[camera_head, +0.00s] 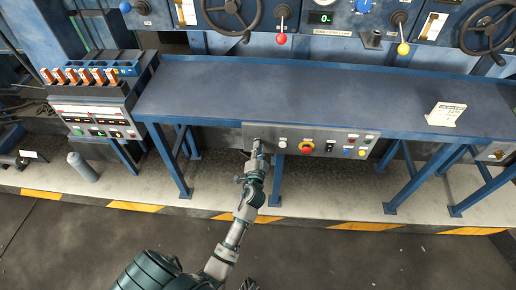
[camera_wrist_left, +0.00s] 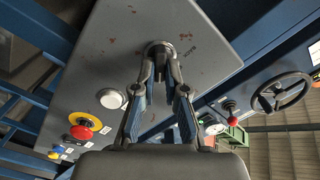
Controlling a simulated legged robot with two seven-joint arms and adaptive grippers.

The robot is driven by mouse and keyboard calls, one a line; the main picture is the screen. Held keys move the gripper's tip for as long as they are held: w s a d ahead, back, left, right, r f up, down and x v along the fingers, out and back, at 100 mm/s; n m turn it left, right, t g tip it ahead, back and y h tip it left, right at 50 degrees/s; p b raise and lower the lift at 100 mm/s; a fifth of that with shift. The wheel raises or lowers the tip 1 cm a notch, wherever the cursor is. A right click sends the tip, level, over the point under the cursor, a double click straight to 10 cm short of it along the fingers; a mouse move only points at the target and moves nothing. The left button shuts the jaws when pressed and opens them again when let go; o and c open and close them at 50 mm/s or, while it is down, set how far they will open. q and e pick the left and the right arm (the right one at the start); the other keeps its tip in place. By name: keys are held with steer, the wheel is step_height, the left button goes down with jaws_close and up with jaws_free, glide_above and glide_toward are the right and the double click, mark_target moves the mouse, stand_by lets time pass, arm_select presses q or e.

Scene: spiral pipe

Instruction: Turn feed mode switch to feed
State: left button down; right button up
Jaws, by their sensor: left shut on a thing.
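The feed mode switch (camera_wrist_left: 160,50) is a small dark knob with a metal collar on a grey control panel (camera_wrist_left: 105,55). My left gripper (camera_wrist_left: 160,62) is shut on this switch in the left wrist view. In the head view my left gripper (camera_head: 257,148) reaches the left end of the grey panel (camera_head: 325,133), below the blue table's front edge, and hides the switch. My right gripper is in neither view.
A white button (camera_head: 282,143), a red emergency stop (camera_head: 306,147) on yellow and several small coloured buttons sit to the right on the panel. The blue table (camera_head: 320,85) overhangs above. Blue legs (camera_head: 172,165) stand left of the arm. Handwheels (camera_head: 232,12) are behind.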

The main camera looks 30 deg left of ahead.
arm_select(q)
steer(key=shift+d+f, duration=0.1)
steer(key=shift+f, duration=0.25)
steer(key=c, duration=1.2)
jaws_free()
steer(key=shift+r, duration=0.1)
steer(key=shift+r, duration=0.1)
steer(key=v, duration=1.2)
steer(key=shift+w, duration=0.1)
